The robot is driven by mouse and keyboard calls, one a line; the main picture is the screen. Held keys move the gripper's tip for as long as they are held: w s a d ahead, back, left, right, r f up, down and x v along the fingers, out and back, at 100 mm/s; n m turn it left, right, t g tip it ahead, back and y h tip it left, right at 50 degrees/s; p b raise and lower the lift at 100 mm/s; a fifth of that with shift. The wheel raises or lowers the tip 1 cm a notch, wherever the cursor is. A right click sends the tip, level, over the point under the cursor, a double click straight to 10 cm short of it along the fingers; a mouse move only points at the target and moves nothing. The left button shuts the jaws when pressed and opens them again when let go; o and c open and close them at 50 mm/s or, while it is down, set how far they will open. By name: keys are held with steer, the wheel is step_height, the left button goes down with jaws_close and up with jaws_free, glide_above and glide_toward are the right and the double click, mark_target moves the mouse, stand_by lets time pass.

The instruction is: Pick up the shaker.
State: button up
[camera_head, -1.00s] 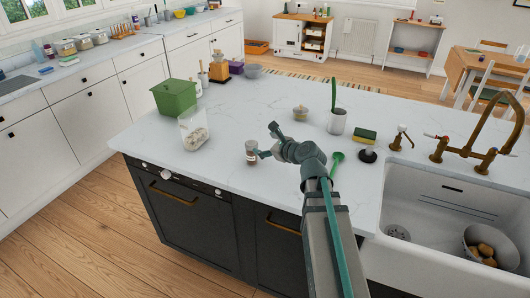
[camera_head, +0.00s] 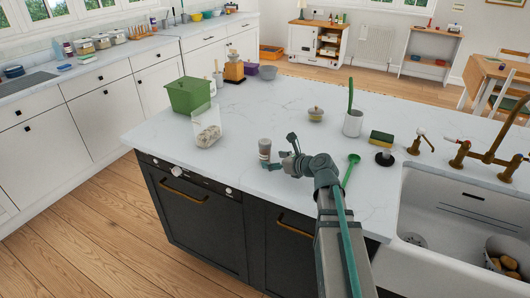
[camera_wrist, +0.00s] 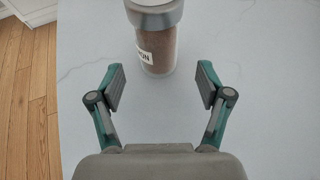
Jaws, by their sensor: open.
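The shaker (camera_head: 264,149) is a small clear jar with brown contents, a grey lid and a white label. It stands upright on the white island worktop near its front edge. In the wrist view the shaker (camera_wrist: 154,40) is at the top centre, ahead of the fingers and roughly between their lines, with its top cut off by the frame. My gripper (camera_head: 282,158) is just right of the shaker in the head view. In the wrist view my gripper (camera_wrist: 160,88) is wide open and empty, with a gap between the fingertips and the jar.
Left of the shaker stand a clear container (camera_head: 206,126) and a green box (camera_head: 190,96). Behind is a small lidded pot (camera_head: 316,114). To the right are a white cup (camera_head: 352,123), a green spoon (camera_head: 350,170), a sponge (camera_head: 381,138) and the sink (camera_head: 450,215).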

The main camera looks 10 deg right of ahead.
mark_target(269, 157)
steer(key=x, duration=0.3)
steer(key=p+x, duration=0.1)
steer(key=x, duration=0.1)
steer(key=shift+w+a+r, duration=0.1)
steer(key=shift+a+r, duration=0.05)
steer(key=shift+r, duration=0.15)
steer(key=c, duration=1.2)
steer(key=shift+c, duration=0.9)
steer(key=shift+r, duration=0.15)
